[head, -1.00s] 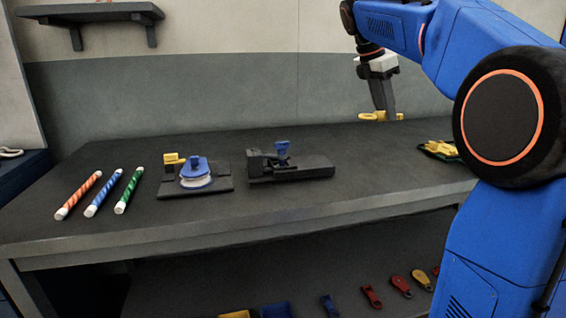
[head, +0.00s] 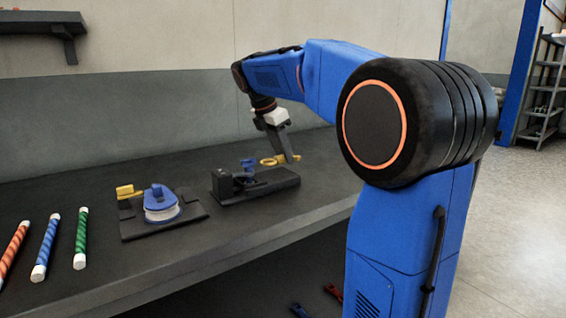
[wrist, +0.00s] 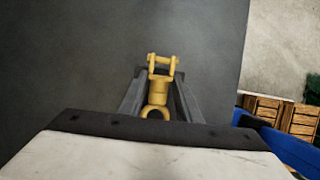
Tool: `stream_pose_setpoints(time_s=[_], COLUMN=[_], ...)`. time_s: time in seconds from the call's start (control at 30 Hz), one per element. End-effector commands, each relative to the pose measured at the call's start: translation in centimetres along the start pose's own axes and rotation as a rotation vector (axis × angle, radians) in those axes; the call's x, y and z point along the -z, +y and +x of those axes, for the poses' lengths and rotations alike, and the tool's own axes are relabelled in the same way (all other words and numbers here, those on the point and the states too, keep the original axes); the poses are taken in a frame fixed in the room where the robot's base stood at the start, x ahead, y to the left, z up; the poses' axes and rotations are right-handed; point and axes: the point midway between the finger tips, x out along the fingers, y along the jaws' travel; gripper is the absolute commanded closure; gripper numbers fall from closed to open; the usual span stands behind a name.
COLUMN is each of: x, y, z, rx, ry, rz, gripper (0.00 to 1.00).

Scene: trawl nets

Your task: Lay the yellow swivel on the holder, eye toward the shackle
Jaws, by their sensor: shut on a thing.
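My gripper (head: 286,153) is shut on the yellow swivel (head: 267,161) and holds it above the table, close behind and right of the dark holder (head: 270,187). In the wrist view the swivel (wrist: 158,86) sits between the fingers (wrist: 158,95). Its forked end with a cross pin points up the picture, its round eye points down toward the palm. In the head view a ring-like end faces left. Whether the swivel touches anything is unclear.
Striped orange, blue (head: 46,245) and green rods lie at far left. The table behind is clear. Wooden crates (wrist: 262,108) show in the wrist view.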

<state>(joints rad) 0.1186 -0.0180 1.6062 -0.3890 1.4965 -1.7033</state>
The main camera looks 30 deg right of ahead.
Motion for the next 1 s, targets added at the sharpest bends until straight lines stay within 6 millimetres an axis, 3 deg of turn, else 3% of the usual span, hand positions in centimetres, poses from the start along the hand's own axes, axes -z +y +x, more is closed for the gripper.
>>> stream_pose_setpoints(time_s=[0.2,0.6,0.63,0.7,1.0], x=[1.1,1.2,1.2,1.2,1.2], y=[-0.1,0.0,0.0,0.0,0.0], z=[2.5,2.9,3.0,2.9,2.8], rx=[0.001,0.000,0.001,0.001,0.000], ry=[0.000,0.000,0.000,0.000,0.000], rz=[0.000,0.000,0.000,0.000,0.000], gripper=[1.00,1.00,0.62,0.50,0.50])
